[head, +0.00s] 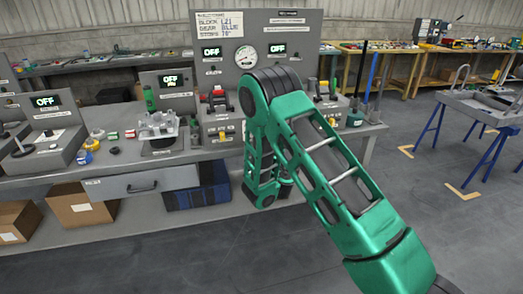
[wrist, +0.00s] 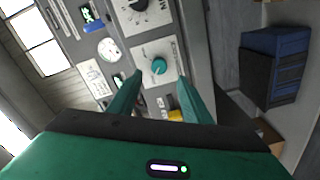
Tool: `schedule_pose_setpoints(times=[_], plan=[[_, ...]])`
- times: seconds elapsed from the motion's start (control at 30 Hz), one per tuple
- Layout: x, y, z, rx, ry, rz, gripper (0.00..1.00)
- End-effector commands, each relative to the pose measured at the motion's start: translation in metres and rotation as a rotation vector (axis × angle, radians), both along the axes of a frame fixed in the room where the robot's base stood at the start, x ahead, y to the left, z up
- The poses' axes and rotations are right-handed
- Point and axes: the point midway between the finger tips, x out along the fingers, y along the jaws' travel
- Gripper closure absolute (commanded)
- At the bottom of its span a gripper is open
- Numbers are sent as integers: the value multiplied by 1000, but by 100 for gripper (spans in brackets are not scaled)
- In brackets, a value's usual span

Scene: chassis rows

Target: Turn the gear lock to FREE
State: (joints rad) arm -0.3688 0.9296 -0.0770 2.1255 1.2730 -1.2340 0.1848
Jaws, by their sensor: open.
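In the wrist view a round teal knob (wrist: 159,66) sits on a pale square plate on the grey panel. The plate's lettering is too small to read, so I cannot tell whether this is the gear lock or how it is set. My gripper (wrist: 159,77) is open, its two green fingers pointing at the panel on either side of the knob in the picture. The fingers look apart from the knob; the remaining distance is unclear. In the head view my green arm covers part of the panel, and the fingertips cannot be made out.
A black knob (wrist: 138,5) on another plate and a round gauge (wrist: 110,49) are nearby. The head view shows the grey console (head: 225,62) with OFF displays, a clear fixture (head: 158,125) on the bench, and a blue-legged stand (head: 480,115) at right. Floor in front is clear.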

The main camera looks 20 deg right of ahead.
Motion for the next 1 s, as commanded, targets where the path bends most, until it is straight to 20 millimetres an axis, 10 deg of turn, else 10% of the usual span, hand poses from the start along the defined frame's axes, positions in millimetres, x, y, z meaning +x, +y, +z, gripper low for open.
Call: schedule_pose_setpoints(times=[1.0], plan=[[-23,-22,16,18,-16,-63,55]])
